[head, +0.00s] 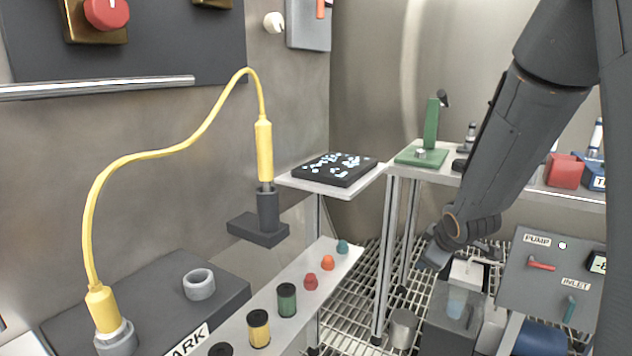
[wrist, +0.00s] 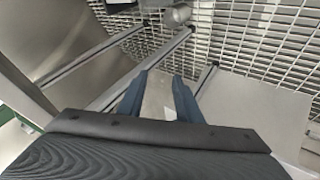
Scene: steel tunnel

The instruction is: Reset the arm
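My arm (head: 480,140) reaches down from the upper right in the head view. My gripper (head: 434,258) hangs at its lower end, above the grated floor and in front of the shelf legs. In the wrist view the two blue-grey fingers of my gripper (wrist: 160,78) stand apart with nothing held between them. A pale surface shows in the gap beyond the fingers.
A yellow cable (head: 185,143) arches between two connectors on the left. A narrow shelf (head: 340,258) carries several coloured caps and spools. A green stand (head: 430,125) is on the back shelf. A grey PUMP/INLET panel (head: 540,285) lies right of my gripper.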

